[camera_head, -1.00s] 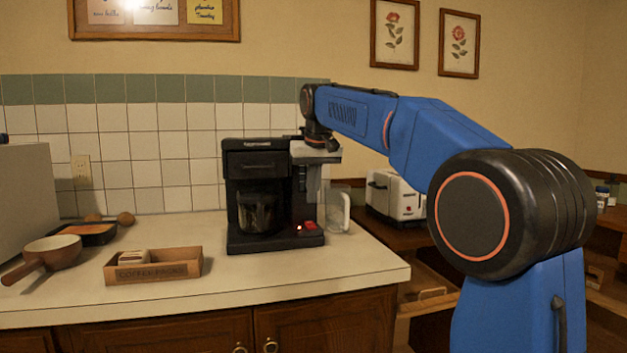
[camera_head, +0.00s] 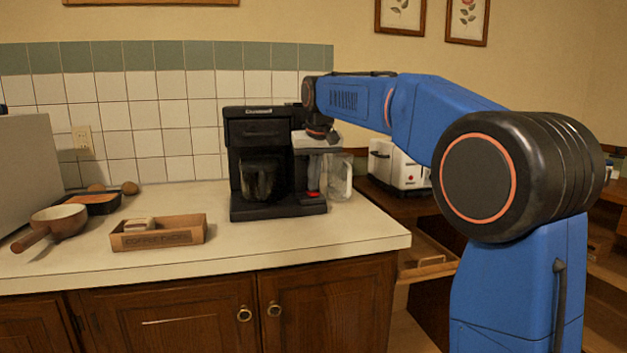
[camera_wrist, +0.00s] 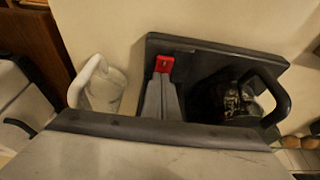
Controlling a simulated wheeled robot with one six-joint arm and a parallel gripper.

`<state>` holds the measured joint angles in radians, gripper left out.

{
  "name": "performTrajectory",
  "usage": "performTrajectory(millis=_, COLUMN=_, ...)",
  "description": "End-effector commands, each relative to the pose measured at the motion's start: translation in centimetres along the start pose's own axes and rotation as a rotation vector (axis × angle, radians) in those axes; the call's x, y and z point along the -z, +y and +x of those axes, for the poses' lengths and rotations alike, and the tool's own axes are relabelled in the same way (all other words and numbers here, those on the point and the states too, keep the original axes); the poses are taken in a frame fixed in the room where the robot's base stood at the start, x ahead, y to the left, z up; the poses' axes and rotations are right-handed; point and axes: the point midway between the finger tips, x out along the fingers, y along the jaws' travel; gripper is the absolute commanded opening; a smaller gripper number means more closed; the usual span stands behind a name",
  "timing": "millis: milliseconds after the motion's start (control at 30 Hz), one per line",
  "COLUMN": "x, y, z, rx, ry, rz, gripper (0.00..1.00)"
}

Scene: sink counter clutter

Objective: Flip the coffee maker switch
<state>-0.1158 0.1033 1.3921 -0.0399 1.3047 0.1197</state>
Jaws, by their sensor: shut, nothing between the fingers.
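The black coffee maker (camera_head: 248,130) stands on the counter, its glass carafe (camera_head: 262,182) in its bay. Its red switch (camera_head: 313,194) is low on the right side of its front and also shows in the wrist view (camera_wrist: 164,62). My gripper (camera_head: 314,186) points down just above the switch, shut and empty. In the wrist view, its grey fingertips (camera_wrist: 160,78) end right at the switch's edge. I cannot tell whether they touch it, and the switch's position is unclear.
A clear jug with a white handle (camera_head: 341,178) stands close to the coffee maker's right. A brown packet box (camera_head: 158,238), a pan (camera_head: 60,222) and a tray (camera_head: 92,203) sit left. A white toaster (camera_head: 397,168) is behind right. The front counter is clear.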

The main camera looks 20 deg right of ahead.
Motion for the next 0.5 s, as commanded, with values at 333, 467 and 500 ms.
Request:
performTrajectory(millis=333, x=-0.5, y=0.0, z=0.3, rx=-0.001, ry=-0.011, rz=0.0, gripper=0.0)
performTrajectory(millis=467, x=-1.0, y=0.0, z=0.2, rx=-0.001, ry=-0.014, rz=0.0, gripper=0.0)
performTrajectory(millis=500, x=-1.1, y=0.0, z=0.2, rx=-0.001, ry=-0.014, rz=0.0, gripper=0.0)
